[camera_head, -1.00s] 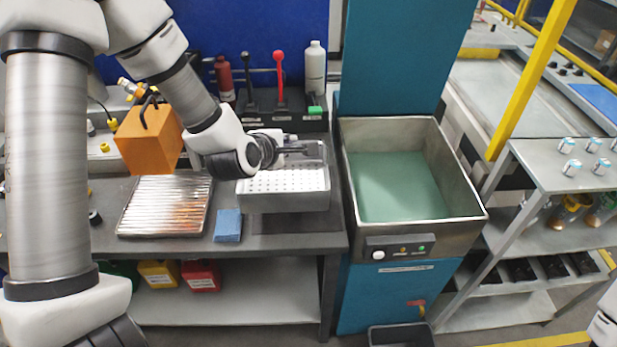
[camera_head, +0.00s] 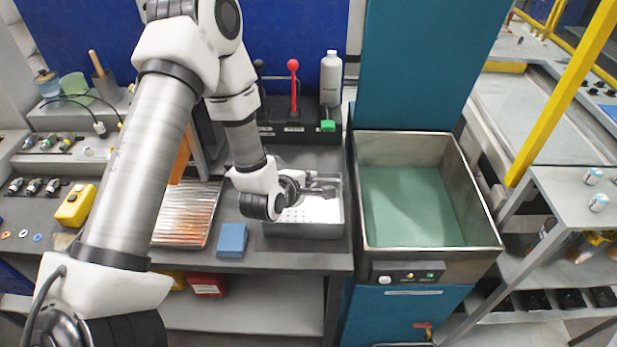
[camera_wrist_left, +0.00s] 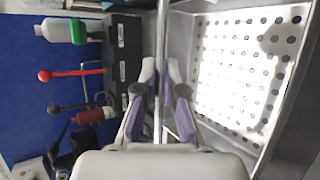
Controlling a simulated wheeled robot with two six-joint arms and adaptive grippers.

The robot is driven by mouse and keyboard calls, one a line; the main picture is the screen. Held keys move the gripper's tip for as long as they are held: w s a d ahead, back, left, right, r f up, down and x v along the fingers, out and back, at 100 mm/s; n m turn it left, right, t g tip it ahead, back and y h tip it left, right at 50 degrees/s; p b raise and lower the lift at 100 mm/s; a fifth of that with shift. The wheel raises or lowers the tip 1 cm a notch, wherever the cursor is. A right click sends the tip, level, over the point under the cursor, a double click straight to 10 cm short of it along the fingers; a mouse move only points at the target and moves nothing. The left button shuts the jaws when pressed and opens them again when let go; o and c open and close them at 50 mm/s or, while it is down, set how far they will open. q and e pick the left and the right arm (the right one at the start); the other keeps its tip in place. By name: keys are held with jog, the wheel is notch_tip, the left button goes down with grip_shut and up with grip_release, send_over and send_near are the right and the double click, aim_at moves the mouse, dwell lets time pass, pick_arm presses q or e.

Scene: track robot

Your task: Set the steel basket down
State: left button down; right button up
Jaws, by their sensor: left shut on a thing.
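The steel basket (camera_head: 322,212), with a pale perforated floor, is at the right end of the grey bench in the head view. My left gripper (camera_head: 318,190) is over it, at its back part. In the left wrist view my left gripper (camera_wrist_left: 160,105) is shut on a thin steel bar, which looks like the basket's handle. The perforated basket floor (camera_wrist_left: 235,75) shows to the right of the fingers there. The basket looks level; I cannot tell if its underside touches the bench. My right gripper is out of view.
A blue block (camera_head: 232,240) and a ribbed metal tray (camera_head: 190,222) lie left of the basket. A steel tank (camera_head: 480,238) with a green interior stands close on its right. Behind are a white bottle (camera_head: 331,78) and a red-knobbed lever (camera_head: 293,85).

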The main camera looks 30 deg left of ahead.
pick_arm(q)
jog(key=shift+s, duration=0.1)
jog(key=c, duration=1.3)
grip_release()
